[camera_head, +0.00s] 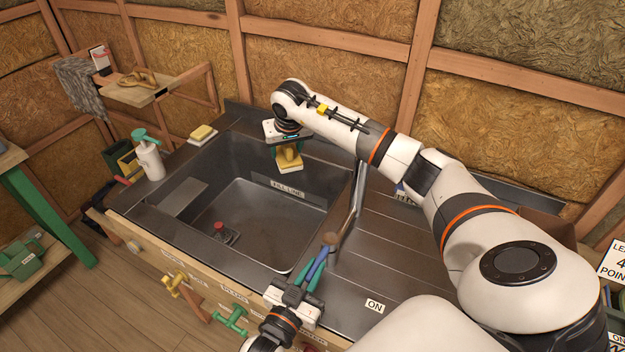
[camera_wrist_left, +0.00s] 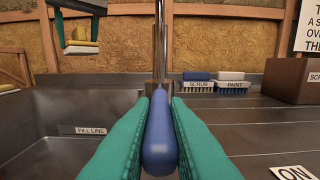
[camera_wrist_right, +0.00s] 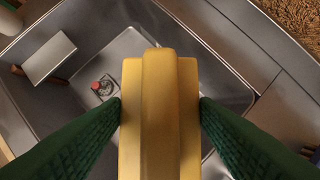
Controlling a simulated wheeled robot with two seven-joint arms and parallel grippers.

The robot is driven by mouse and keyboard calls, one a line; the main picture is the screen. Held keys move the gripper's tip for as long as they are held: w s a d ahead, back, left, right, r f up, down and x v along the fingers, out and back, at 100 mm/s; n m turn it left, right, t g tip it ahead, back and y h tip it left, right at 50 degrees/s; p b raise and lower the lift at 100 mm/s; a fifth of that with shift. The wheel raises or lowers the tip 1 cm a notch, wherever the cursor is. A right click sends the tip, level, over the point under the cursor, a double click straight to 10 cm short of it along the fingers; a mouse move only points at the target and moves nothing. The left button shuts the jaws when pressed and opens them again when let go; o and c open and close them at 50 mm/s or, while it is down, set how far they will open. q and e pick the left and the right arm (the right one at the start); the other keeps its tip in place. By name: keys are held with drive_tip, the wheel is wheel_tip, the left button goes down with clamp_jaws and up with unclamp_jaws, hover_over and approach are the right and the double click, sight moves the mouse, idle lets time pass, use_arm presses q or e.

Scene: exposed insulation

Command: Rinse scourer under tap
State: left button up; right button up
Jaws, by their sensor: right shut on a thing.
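The scourer (camera_head: 289,160), a yellow block with a raised grip and a pale underside, is held above the sink basin (camera_head: 240,245) near its back edge. My right gripper (camera_head: 287,148) is shut on its grip (camera_wrist_right: 160,110). The metal tap (camera_head: 347,205) stands at the basin's right side; its upper part is hidden behind my right arm. My left gripper (camera_head: 309,280) is at the basin's front right corner, with its green fingers either side of a blue handle (camera_wrist_left: 159,140) in front of the tap. I cannot tell whether they press on it. I see no water running.
A red-topped plug (camera_head: 220,228) lies in the basin. A soap bottle (camera_head: 148,158) and a yellow sponge on a dish (camera_head: 202,133) stand left of the basin. Brushes labelled SCRUB (camera_wrist_left: 198,82) and PAINT (camera_wrist_left: 232,84) stand behind the drainboard (camera_head: 410,240), which is mostly bare.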

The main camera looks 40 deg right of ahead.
use_arm(q)
clamp_jaws()
drive_tip(key=shift+s+d+r+n+t, duration=0.15)
drive_tip(key=shift+s+n+t, duration=0.1)
drive_tip(key=shift+n+t, duration=0.15)
drive_tip(key=shift+s+d+n+t+y, duration=0.1)
drive_tip(key=shift+s+n+t+y, duration=0.1)
drive_tip(key=shift+n+t+y, duration=0.3)
drive_tip(key=o, duration=0.8)
unclamp_jaws()
drive_tip(key=shift+c, duration=0.2)
drive_tip(key=v, duration=1.2)
